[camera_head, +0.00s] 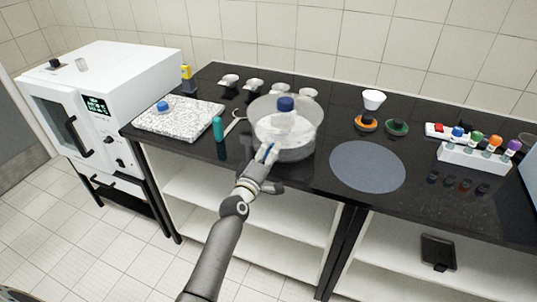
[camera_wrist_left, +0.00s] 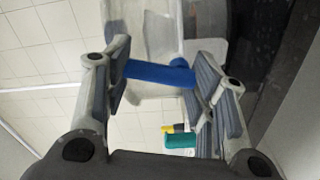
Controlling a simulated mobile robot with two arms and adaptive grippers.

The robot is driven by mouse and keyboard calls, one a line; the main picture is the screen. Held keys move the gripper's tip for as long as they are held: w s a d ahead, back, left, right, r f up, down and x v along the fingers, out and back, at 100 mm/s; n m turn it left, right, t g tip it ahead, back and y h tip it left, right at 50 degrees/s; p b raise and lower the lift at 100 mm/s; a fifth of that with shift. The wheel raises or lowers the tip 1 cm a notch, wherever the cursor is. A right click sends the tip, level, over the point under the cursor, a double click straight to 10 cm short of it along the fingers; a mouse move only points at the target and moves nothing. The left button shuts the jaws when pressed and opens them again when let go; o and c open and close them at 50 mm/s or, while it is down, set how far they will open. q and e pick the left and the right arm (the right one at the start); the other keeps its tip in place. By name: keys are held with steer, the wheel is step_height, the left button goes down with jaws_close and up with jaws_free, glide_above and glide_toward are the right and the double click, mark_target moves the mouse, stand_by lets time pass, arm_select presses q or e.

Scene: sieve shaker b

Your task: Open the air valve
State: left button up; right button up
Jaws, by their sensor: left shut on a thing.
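A clear round glass vessel (camera_head: 285,140) with a dark blue knob (camera_head: 286,103) on its lid stands on the black bench. The air valve (camera_wrist_left: 160,74), a blue bar-shaped handle, is on the side of the clear vessel facing me. My left gripper (camera_head: 268,156) is at the vessel's front. In the left wrist view, the left gripper (camera_wrist_left: 160,82) is shut on the valve handle, which spans between the finger pads. In the head view the gripper largely hides the handle. My right gripper is in neither view.
A teal bottle (camera_head: 218,129) stands close left of the vessel, near a speckled slab (camera_head: 180,118). A white oven (camera_head: 100,90) is at far left. A grey round mat (camera_head: 367,166) lies to the right. A white rack (camera_head: 475,157) holds several colour-capped vials.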

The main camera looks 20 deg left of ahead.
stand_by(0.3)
arm_select(q)
steer(key=o, duration=1.1)
steer(key=s, duration=1.2)
steer(key=shift+a, duration=0.2)
steer(key=s+d+f+m+g, duration=0.1)
steer(key=s+f+m+g, duration=0.25)
steer(key=f, duration=0.75)
steer(key=s+d+f+m+g+h, duration=0.15)
steer(key=s+f, duration=0.35)
steer(key=f, duration=0.6)
steer(key=s+d+f+m+g+y, duration=0.1)
steer(key=s+d+f+m+g, duration=0.2)
steer(key=f, duration=0.9)
steer(key=s+a+f+m+g, duration=0.2)
steer(key=s+f, duration=0.4)
steer(key=s, duration=0.6)
steer(key=s+a+f+m+g, duration=0.1)
steer(key=s+f+m+g, duration=0.3)
steer(key=s+f, duration=0.3)
steer(key=s+a+f+m+g+y, duration=0.1)
steer(key=s+f, duration=0.5)
steer(key=s, duration=1.1)
steer(key=shift+s+a+f+m+g, duration=0.15)
steer(key=shift+a+m+g, duration=0.3)
steer(key=shift+g, duration=0.05)
steer(key=shift+s+a+f+m+g, duration=0.1)
steer(key=shift+a+f+m+g, duration=0.05)
steer(key=shift+a+m+g, duration=0.3)
